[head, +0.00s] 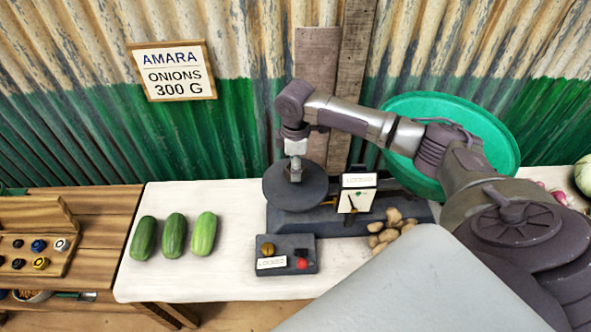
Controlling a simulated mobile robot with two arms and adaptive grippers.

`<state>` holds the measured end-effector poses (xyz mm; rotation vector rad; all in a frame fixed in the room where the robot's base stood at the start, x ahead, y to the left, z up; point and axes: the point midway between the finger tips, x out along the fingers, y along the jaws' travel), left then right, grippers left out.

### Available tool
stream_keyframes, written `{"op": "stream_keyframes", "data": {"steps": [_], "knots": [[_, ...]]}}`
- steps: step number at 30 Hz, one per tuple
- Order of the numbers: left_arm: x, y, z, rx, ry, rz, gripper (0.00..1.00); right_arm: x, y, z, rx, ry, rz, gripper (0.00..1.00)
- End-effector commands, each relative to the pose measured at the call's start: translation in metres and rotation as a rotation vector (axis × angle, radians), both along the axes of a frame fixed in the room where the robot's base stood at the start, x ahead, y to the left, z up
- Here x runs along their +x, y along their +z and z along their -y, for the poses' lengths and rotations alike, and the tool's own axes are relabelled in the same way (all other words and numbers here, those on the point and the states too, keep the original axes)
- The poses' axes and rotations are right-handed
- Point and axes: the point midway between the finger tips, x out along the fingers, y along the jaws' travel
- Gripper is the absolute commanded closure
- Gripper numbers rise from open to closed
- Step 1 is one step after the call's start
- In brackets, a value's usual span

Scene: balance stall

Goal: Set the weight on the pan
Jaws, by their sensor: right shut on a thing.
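The round dark pan (275,190) of the balance sits on the left end of its dark base, near the middle of the head view. My right gripper (295,162) reaches over the pan from the right and points down. It is shut on a small grey metal weight (295,176), partly hidden by the fingers. The weight shows against the pan's surface; I cannot tell whether it touches the pan. The balance's white dial box (357,200), with a label on top, stands right of the pan. My left gripper is not in view.
A dark control box (287,268) with a brass knob and red button stands in front of the balance. Several green vegetables (174,235) lie left on the white tablecloth (190,283). A wooden weight rack (62,266) is far left. Brown tubers (390,228) and a green basin (490,135) are right.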

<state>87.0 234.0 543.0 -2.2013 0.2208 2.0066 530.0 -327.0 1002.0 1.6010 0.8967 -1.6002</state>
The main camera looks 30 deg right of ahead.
Motion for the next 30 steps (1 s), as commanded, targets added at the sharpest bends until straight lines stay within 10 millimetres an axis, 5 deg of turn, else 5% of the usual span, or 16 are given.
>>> {"op": "stream_keyframes", "data": {"steps": [6, 18, 19, 23, 30], "knots": [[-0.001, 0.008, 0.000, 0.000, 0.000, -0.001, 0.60, 0.000, -0.025, 0.000, 0.000, 0.000, 0.000, 1.00], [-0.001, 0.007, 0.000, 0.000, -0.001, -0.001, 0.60, 0.000, -0.031, 0.000, 0.000, 0.000, 0.000, 1.00], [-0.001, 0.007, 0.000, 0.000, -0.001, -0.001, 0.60, -0.001, -0.031, 0.000, 0.000, 0.000, -0.001, 0.41], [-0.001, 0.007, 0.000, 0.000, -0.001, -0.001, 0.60, -0.001, -0.031, 0.000, -0.001, 0.000, -0.002, 0.21], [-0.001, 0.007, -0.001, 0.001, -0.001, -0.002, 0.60, -0.001, -0.031, 0.000, -0.001, 0.000, -0.002, 0.21]]}}
